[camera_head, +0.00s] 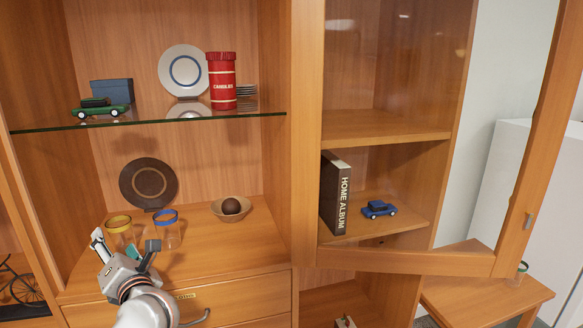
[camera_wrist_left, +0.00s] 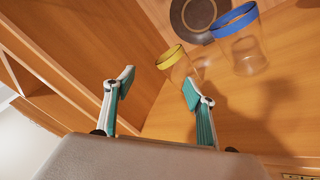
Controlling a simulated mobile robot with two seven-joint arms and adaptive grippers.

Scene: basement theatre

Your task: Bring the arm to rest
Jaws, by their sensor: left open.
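My left gripper (camera_head: 124,246) is open and empty in front of the wooden cabinet, just above its lower shelf. Its two teal-padded fingers stand apart in the left wrist view (camera_wrist_left: 158,88). A glass with a yellow rim (camera_head: 119,226) stands right behind the fingers and is partly hidden by them. A glass with a blue rim (camera_head: 166,232) stands to its right. Both glasses also show in the left wrist view, yellow (camera_wrist_left: 170,57) and blue (camera_wrist_left: 236,22), beyond the fingers. Nothing is between the fingers. My right gripper is not in view.
A glass shelf (camera_head: 150,121) above holds a green car, a red canister (camera_head: 221,80) and a plate. A bowl (camera_head: 231,209) and dark plate (camera_head: 148,184) sit on the lower shelf. A framed glass door (camera_head: 395,261) stands at right, with an album and blue car behind.

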